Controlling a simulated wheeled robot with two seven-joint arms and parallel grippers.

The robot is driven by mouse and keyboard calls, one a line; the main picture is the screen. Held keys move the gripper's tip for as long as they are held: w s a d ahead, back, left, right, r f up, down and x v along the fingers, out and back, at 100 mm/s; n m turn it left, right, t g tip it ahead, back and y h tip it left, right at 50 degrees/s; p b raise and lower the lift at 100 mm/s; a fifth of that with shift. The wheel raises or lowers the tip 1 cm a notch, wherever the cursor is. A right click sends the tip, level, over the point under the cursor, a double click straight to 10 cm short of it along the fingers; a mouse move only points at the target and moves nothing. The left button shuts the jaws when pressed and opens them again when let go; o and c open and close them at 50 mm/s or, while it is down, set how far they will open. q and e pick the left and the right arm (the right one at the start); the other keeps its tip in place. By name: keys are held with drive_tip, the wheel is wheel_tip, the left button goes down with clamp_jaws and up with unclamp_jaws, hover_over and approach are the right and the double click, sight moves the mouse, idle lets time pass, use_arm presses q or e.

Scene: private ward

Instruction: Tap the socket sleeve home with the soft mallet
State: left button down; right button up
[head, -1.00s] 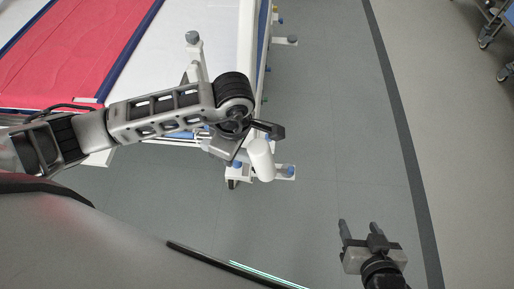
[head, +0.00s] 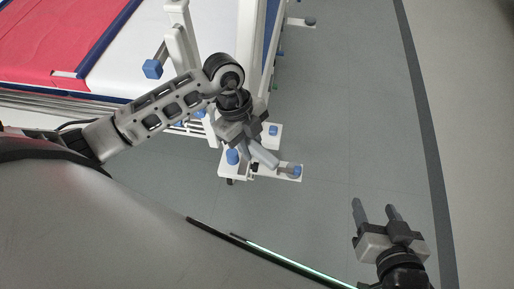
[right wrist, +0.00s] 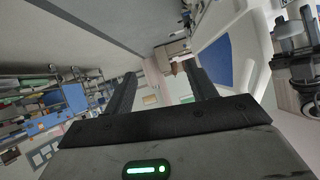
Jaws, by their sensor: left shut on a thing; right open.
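My left gripper (head: 255,143) is shut on a pale, rod-like thing (head: 264,156) near the foot of the bed's corner. I take it for the soft mallet, but its head cannot be made out clearly. A blue rounded piece (head: 232,156) shows just left of the jaws; I cannot tell whether it belongs to the mallet or the bed. I cannot pick out the socket sleeve for certain. My right gripper (head: 376,212) is open and empty over bare floor at the lower right; its spread fingers also show in the right wrist view (right wrist: 160,85).
The bed (head: 120,60), with a red and white top, fills the upper left. A white post (head: 180,30) stands at its end, with a blue block (head: 152,69) beside it. A white foot with a blue cap (head: 297,171) juts out. Grey floor (head: 340,110) is clear to the right.

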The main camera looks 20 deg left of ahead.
sight(252, 154)
use_arm(q)
drive_tip(key=shift+w+f+n+b, duration=0.15)
drive_tip(key=shift+f+b, duration=0.15)
drive_tip(key=shift+f, duration=0.3)
drive_tip(key=shift+w+f+n+b, duration=0.15)
drive_tip(key=shift+f+b, duration=0.15)
drive_tip(key=shift+f, duration=0.3)
use_arm(e)
drive_tip(key=shift+w+a+f, duration=0.1)
drive_tip(key=shift+w+f, duration=0.3)
use_arm(q)
drive_tip(key=shift+r, duration=0.1)
use_arm(e)
drive_tip(key=shift+r, duration=0.1)
use_arm(q)
drive_tip(key=shift+r+p, duration=0.1)
drive_tip(key=shift+p, duration=0.35)
drive_tip(key=shift+f+b, duration=0.75)
drive_tip(key=shift+f, duration=0.95)
drive_tip(key=shift+f+b, duration=0.55)
drive_tip(key=shift+f, duration=0.2)
use_arm(e)
drive_tip(key=shift+f+t, duration=0.3)
drive_tip(key=shift+f, duration=0.1)
